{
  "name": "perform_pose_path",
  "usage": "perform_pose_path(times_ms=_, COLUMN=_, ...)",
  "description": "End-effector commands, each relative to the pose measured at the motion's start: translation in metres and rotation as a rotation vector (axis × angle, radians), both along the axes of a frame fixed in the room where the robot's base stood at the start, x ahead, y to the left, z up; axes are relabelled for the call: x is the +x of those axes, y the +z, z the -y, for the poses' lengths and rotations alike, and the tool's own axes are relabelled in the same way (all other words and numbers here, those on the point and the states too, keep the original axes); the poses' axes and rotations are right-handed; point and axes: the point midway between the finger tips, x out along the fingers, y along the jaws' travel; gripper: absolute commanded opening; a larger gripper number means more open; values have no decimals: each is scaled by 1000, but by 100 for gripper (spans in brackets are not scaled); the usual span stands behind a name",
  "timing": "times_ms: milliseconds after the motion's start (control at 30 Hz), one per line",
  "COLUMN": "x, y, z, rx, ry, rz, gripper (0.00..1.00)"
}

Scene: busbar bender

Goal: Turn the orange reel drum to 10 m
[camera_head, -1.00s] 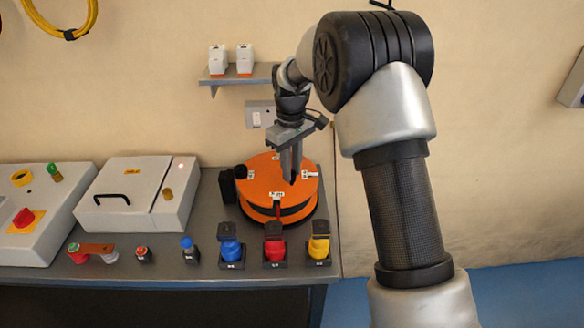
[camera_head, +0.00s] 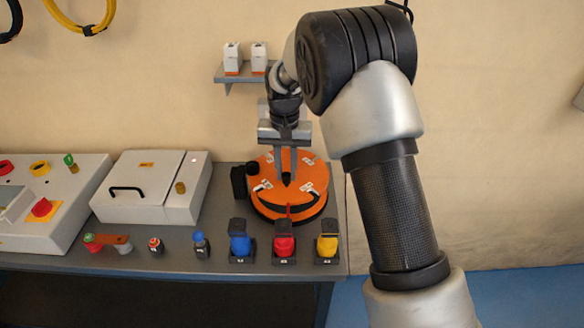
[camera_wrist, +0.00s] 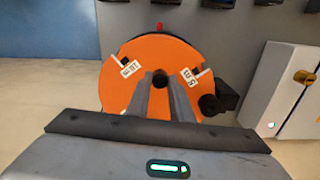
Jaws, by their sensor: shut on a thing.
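The orange reel drum (camera_head: 283,166) sits on the bench with white length labels on its top. In the wrist view the drum (camera_wrist: 150,50) shows a label that looks like 10 m (camera_wrist: 130,68) at left and one like 5 m (camera_wrist: 190,74) at right. A red pointer (camera_wrist: 159,27) stands at the rim, between these two labels; the pointer (camera_head: 288,211) is at the drum's front in the head view. My gripper (camera_head: 287,178) points down at the drum's centre, shut on the small black centre knob (camera_wrist: 160,78), which shows between the fingers.
A black block (camera_head: 239,182) stands against the drum's left side. Blue (camera_head: 240,245), red (camera_head: 284,247) and yellow (camera_head: 327,245) connectors stand in front. A light box (camera_head: 150,190) is at left, and a shelf (camera_head: 240,76) hangs behind my arm.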

Motion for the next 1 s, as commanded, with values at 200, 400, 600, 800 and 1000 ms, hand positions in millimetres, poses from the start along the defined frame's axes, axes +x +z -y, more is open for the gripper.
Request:
perform_pose_path(times_ms=200, x=3, y=2, z=-13, rx=1, ry=-204, rz=3, gripper=0)
perform_pose_path(times_ms=400, x=7, y=2, z=-22, rx=0, ry=-383, rz=2, gripper=0)
perform_pose_path(times_ms=600, x=12, y=2, z=-29, rx=0, ry=-527, rz=3, gripper=0)
perform_pose_path(times_ms=800, x=15, y=2, z=-33, rx=1, ry=-625, rz=4, gripper=0)
perform_pose_path(times_ms=1000, x=17, y=2, z=-35, rx=1, ry=-675, rz=4, gripper=0)
